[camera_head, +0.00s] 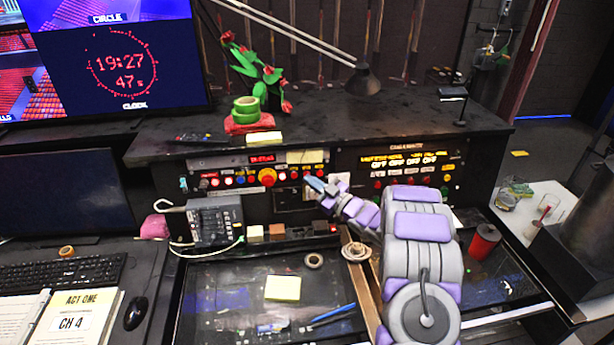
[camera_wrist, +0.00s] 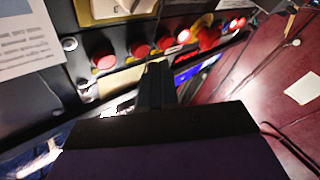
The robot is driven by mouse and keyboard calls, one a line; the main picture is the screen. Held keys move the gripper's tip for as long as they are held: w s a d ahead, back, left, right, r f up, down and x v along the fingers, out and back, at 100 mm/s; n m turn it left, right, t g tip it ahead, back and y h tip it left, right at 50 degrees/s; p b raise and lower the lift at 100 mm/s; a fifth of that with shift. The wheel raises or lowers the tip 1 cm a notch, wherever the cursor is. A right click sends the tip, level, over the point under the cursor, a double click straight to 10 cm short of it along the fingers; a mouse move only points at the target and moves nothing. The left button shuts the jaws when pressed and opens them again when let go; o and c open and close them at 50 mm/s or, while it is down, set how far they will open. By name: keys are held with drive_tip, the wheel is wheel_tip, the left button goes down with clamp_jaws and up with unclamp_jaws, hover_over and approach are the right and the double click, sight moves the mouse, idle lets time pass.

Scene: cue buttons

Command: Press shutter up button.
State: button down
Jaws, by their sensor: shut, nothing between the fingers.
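The cue panel (camera_head: 228,170) stands at the back of the desk, with a row of red, blue and lit buttons. A large red button with a yellow base (camera_head: 267,177) sits mid-row. My gripper (camera_head: 314,184) is shut and empty, in front of the panel's right part, and hides some of it. In the wrist view my gripper (camera_wrist: 157,72) points at the panel, close to a row of red buttons (camera_wrist: 138,48). I cannot tell if it touches one. The button labels are too small to read, so I cannot tell which is shutter up.
A second panel (camera_head: 405,160) with amber text is to the right. A lamp (camera_head: 362,80) hangs above the shelf. A red cup (camera_head: 484,242), a tape roll (camera_head: 313,260) and yellow notes (camera_head: 283,288) are on the desk.

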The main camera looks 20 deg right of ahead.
drive_tip(key=s, duration=0.1)
drive_tip(key=s+a+b, duration=0.1)
drive_tip(key=s, duration=0.2)
drive_tip(key=shift+s+a+r, duration=0.2)
drive_tip(key=shift+s+r, duration=0.15)
idle(0.7)
drive_tip(key=s+a+r+m+g+h, duration=0.1)
drive_tip(key=s+r+m+g+h, duration=0.3)
drive_tip(key=s+m+g+h, duration=0.6)
drive_tip(key=s+a+g, duration=0.3)
drive_tip(key=s+a, duration=0.3)
drive_tip(key=s, duration=0.6)
drive_tip(key=s+a+g, duration=0.3)
drive_tip(key=s+a, duration=0.3)
drive_tip(key=s, duration=0.7)
drive_tip(key=s+a+f+g+y, duration=0.1)
drive_tip(key=s+a+g, duration=0.3)
drive_tip(key=s, duration=0.8)
drive_tip(key=a, duration=0.2)
drive_tip(key=shift+s+a+n, duration=0.25)
drive_tip(key=shift+a+n, duration=0.05)
